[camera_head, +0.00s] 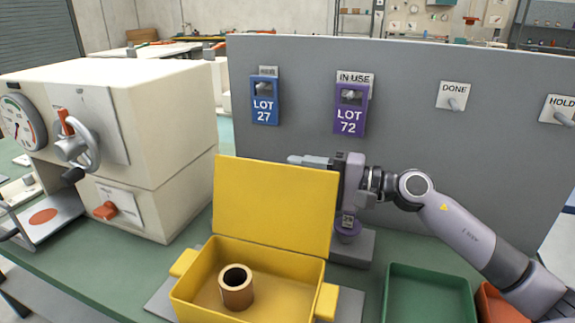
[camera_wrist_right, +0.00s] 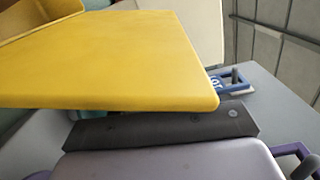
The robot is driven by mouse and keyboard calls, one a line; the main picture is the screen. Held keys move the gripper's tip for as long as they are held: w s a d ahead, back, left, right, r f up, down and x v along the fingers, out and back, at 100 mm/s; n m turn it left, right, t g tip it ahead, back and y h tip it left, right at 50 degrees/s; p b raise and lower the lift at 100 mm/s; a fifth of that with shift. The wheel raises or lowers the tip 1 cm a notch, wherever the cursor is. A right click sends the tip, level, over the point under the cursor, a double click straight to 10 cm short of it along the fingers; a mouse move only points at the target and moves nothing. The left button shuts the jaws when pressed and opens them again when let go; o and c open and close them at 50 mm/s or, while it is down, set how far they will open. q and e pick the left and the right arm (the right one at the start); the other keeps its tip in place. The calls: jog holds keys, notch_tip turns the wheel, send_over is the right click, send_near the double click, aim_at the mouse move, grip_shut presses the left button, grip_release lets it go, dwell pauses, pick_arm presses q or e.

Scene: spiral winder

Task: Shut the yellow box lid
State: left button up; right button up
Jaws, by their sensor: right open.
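The yellow box (camera_head: 185,298) stands open on the bench with a brown hollow cylinder (camera_head: 236,289) inside it. Its yellow lid (camera_head: 275,205) stands upright along the back edge. My right gripper (camera_head: 308,161) is behind the lid at its upper right, with a finger showing just above the top edge. The lid hides part of the gripper. In the right wrist view the lid (camera_wrist_right: 130,60) fills much of the picture, close beside a dark finger (camera_wrist_right: 165,127); I cannot tell whether they touch. My left gripper is not in view.
A grey board behind holds a blue LOT 27 tag (camera_head: 265,103) and a purple LOT 72 tag (camera_head: 350,115). A cream machine (camera_head: 165,115) stands left. A green tray (camera_head: 425,295) and an orange bin (camera_head: 498,303) are at the front right. A purple round part (camera_head: 348,233) is behind the lid.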

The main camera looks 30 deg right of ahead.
jog(key=shift+p+x, duration=0.5)
jog(key=shift+x, duration=1)
jog(key=c, duration=0.5)
jog(key=shift+o, duration=0.2)
